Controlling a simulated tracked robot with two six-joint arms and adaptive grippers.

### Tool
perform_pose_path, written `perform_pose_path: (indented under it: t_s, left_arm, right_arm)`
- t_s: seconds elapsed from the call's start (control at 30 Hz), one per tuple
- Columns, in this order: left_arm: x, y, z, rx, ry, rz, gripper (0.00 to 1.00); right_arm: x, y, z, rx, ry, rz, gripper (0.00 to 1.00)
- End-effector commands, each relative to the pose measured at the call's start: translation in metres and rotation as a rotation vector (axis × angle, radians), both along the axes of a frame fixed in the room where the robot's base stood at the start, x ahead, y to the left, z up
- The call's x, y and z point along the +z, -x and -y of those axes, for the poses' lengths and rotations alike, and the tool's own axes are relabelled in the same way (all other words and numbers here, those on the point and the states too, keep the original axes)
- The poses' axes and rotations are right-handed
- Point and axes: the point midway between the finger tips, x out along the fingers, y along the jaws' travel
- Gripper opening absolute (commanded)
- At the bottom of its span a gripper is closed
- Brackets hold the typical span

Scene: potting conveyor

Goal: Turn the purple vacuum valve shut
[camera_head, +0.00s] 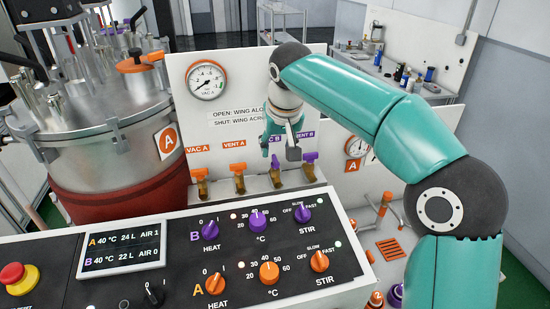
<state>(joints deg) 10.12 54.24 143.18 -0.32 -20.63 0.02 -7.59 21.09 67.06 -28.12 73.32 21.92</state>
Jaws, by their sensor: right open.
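The purple vacuum valve (275,161) is the third in a row of brass-bodied valves on the ledge below the white panel. Its label is partly hidden by my gripper. I cannot tell exactly how its wing is turned. A second purple valve (310,158), under the VENT B label, stands just to its right. My right gripper (281,148) comes down from the upper right, open, with its fingertips just above the purple vacuum valve. I cannot tell whether they touch it. My left gripper is out of view.
Two orange valves (238,169) stand left of the purple ones. A gauge (206,80) and an open/shut notice (237,115) are on the panel. The control console (180,276) with knobs lies in front. A steel vessel (100,140) stands at left.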

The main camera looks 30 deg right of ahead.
Motion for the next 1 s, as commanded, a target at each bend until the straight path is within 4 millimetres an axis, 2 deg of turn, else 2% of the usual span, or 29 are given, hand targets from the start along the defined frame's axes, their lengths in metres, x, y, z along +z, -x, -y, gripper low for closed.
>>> perform_pose_path:
  t_s: [0.1, 0.3, 0.67, 0.77, 0.93, 0.97, 1.0]
  left_arm:
    - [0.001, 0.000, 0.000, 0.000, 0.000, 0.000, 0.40]
    - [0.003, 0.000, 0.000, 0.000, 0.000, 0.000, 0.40]
    - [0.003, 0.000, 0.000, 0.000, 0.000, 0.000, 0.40]
    - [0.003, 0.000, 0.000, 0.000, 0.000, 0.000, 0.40]
    - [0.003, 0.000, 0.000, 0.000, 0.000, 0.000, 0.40]
    - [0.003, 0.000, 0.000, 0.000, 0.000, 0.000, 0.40]
    - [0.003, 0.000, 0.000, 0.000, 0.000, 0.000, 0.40]
  right_arm:
    - [-0.021, -0.008, 0.002, 0.000, 0.001, -0.004, 0.46]
    - [-0.040, -0.016, 0.004, 0.001, 0.001, -0.002, 0.46]
    - [-0.044, -0.018, 0.004, 0.002, 0.001, 0.000, 0.46]
    - [-0.044, -0.018, 0.004, 0.002, 0.001, 0.000, 0.33]
    - [-0.044, -0.018, 0.004, 0.002, 0.001, 0.000, 0.04]
    - [-0.044, -0.018, 0.004, 0.002, 0.001, 0.000, 0.00]
    - [-0.044, -0.018, 0.004, 0.002, 0.001, 0.000, 0.00]
